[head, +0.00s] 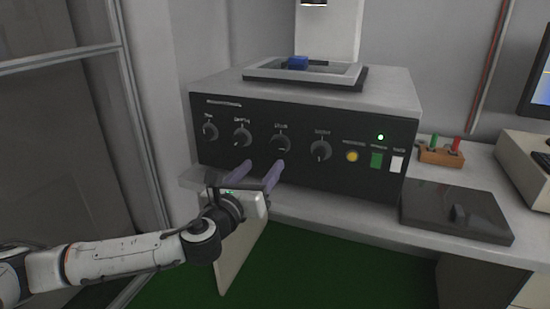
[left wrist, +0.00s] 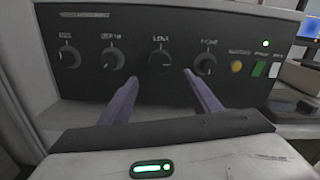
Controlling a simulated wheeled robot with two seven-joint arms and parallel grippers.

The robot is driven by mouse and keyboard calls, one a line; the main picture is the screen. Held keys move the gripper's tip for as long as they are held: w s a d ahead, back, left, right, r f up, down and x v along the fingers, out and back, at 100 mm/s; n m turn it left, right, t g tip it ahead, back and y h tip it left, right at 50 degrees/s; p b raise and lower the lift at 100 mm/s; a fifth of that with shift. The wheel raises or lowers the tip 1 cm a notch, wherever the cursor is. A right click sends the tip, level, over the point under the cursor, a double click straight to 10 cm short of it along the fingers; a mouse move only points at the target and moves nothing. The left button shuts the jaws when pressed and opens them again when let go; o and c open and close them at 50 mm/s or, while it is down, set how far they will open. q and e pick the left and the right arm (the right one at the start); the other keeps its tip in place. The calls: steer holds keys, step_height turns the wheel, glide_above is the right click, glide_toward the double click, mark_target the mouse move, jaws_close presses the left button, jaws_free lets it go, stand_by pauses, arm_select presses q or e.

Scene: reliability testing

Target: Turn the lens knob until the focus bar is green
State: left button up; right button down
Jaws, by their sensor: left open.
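The lens knob (head: 281,144) is the third of the dark round knobs on the black front panel (head: 222,172). In the left wrist view the lens knob (left wrist: 160,64) sits ahead of and between my fingers, under a label that seems to read "LENS". My left gripper (head: 260,170) is open, its two purple fingers pointing at the panel, just below and in front of the knob. In the left wrist view the left gripper (left wrist: 161,80) has nothing between its fingers. A monitor (head: 542,85) is cut off at the right edge; I cannot make out a focus bar. My right gripper is out of view.
Other knobs flank the lens knob, one near on the right (head: 321,150). A yellow button (head: 352,156), green switch (head: 377,159) and white switch (head: 397,163) follow. A blue block (head: 298,62) lies in the tray on top. A dark flat box (head: 456,212) sits on the right.

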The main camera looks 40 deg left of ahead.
mark_target(277, 149)
arm_select(q)
steer(key=x, duration=0.9)
steer(key=shift+w, duration=0.45)
steer(key=c, duration=1.1)
steer(key=shift+o, duration=0.2)
